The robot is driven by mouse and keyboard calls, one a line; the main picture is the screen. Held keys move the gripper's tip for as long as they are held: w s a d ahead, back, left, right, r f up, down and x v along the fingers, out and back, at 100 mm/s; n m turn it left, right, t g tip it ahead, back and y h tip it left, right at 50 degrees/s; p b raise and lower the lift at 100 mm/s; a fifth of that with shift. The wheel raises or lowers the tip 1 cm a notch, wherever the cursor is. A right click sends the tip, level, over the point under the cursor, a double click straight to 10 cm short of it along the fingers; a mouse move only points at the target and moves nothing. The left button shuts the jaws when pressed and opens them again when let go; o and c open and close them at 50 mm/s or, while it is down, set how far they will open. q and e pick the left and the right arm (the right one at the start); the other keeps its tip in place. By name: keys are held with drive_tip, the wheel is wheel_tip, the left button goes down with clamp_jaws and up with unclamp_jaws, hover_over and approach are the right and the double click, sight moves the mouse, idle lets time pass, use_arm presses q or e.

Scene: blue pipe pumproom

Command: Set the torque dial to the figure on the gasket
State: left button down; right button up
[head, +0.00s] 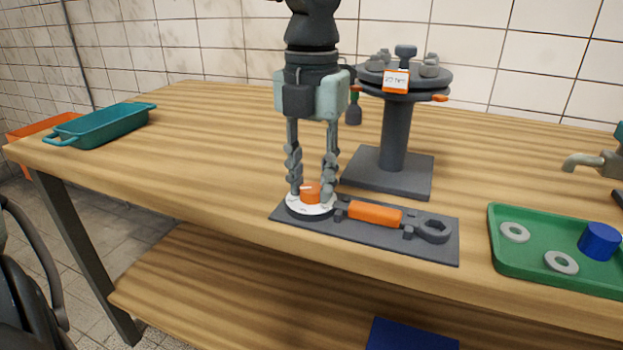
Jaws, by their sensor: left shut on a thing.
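The torque dial is a white disc on a dark round base with an orange knob (310,192), at the left end of a dark plate (340,232). My left gripper (312,185) points straight down and is shut on the orange knob. A wrench with an orange handle (374,214) lies on the same plate, right of the dial. Behind stands a dark flanged stand (395,135) with several bolts on top. An orange-edged tag (396,81) hangs on its rim; it seems to read "20 Nm", but the writing is small. My right gripper is not in view.
A green tray (495,245) at the right holds grey washers (515,232) and a blue cylinder (600,241). A grey tap (592,163) is at the right edge. A teal tray (100,127) stands far left.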

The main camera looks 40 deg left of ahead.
use_arm(q)
drive_tip(key=m+b, duration=0.2)
drive_tip(key=m, duration=0.2)
drive_tip(key=shift+f+m, duration=0.1)
drive_tip(key=shift+m, duration=0.3)
drive_tip(key=shift+m+b, duration=0.3)
drive_tip(key=shift+m, duration=1.5)
drive_tip(key=m, duration=0.2)
drive_tip(key=shift+m, duration=2.3)
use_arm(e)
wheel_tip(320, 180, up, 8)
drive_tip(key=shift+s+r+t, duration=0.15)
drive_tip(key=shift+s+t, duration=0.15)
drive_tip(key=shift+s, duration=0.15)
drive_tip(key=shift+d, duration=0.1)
use_arm(q)
drive_tip(key=shift+m, duration=0.3)
drive_tip(key=c, duration=1.1)
unclamp_jaws()
drive_tip(key=shift+c, duration=0.2)
